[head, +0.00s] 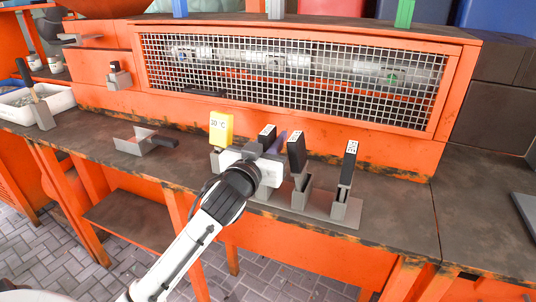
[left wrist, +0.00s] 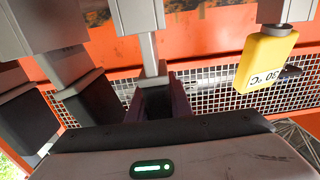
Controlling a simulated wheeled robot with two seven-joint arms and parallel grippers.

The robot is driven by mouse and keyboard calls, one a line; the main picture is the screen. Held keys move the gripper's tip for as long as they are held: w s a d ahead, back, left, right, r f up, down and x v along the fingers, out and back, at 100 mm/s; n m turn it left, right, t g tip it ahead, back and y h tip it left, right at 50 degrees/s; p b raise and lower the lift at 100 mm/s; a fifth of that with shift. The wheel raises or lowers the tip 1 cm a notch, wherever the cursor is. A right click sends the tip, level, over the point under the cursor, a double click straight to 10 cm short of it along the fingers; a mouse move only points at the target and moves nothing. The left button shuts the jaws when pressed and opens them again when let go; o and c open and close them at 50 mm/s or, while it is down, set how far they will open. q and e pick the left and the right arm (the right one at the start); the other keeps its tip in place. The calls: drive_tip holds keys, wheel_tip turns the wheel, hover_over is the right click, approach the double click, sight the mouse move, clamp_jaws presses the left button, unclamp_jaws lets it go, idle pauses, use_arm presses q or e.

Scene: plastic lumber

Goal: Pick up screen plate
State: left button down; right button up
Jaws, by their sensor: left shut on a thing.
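A row of tools with upright handles stands in grey holders (head: 306,202) on the bench: one yellow handle (head: 221,128) marked 30 °C and several black ones. My left gripper (head: 277,145) is shut around the black-handled piece (head: 266,133) beside the yellow one; I take it for the screen plate. In the left wrist view my purple fingers (left wrist: 157,104) close on its dark handle, and its grey stem (left wrist: 149,52) leads to a grey holder block (left wrist: 137,15). Whether it is clear of the holder I cannot tell. My arm hides the lower part in the head view.
Two other black handles (head: 296,152) (head: 348,163) stand close on the right. The yellow handle is close on the left. An orange housing with a wire grille (head: 300,75) is behind. A grey tool (head: 143,142) lies on the bench (head: 400,205) at left.

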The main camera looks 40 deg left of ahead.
use_arm(q)
wheel_tip(320, 180, up, 20)
drive_tip(key=p, duration=1)
drive_tip(key=shift+p, duration=0.4)
use_arm(e)
wheel_tip(320, 180, up, 9)
drive_tip(key=d, duration=0.1)
drive_tip(key=shift+s+d+f, duration=0.2)
drive_tip(key=shift+s, duration=0.25)
idle(0.4)
